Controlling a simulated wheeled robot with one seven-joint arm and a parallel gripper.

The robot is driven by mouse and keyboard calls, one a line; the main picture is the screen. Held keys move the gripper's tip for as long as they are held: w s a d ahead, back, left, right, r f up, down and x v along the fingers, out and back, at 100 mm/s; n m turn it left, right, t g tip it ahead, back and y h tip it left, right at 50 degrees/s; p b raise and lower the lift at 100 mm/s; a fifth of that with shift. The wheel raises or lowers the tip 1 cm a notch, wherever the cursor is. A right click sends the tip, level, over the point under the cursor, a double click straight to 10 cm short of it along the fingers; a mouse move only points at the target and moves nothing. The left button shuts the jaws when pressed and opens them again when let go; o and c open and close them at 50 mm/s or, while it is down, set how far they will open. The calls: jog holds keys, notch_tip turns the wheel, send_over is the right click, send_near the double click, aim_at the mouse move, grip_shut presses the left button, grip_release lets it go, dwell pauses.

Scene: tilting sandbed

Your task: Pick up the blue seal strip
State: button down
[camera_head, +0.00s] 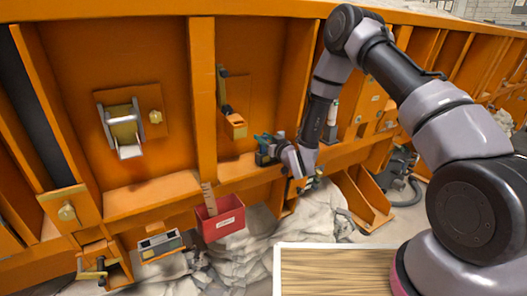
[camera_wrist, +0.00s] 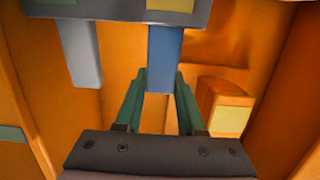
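The blue seal strip (camera_wrist: 165,62) hangs down from a grey bar (camera_wrist: 120,12) at the top of the wrist view. Its lower end is between the green fingers of my gripper (camera_wrist: 161,85), which point towards it. The fingers stand apart, one on each side of the strip; a small gap shows on the left, and I cannot tell if the right finger touches. In the head view my gripper (camera_head: 264,150) is close to the orange frame, and I cannot make out the blue strip there.
A pale grey strip (camera_wrist: 80,55) hangs left of the blue one. An orange block with a yellow face (camera_wrist: 228,117) is on the right. In the head view, a red bin (camera_head: 220,222) is below my gripper, and orange ribs stand around it.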

jog(key=shift+r, duration=0.1)
notch_tip(320, 180, up, 10)
jog(key=shift+f, duration=0.1)
dwell(0.7)
dwell(0.6)
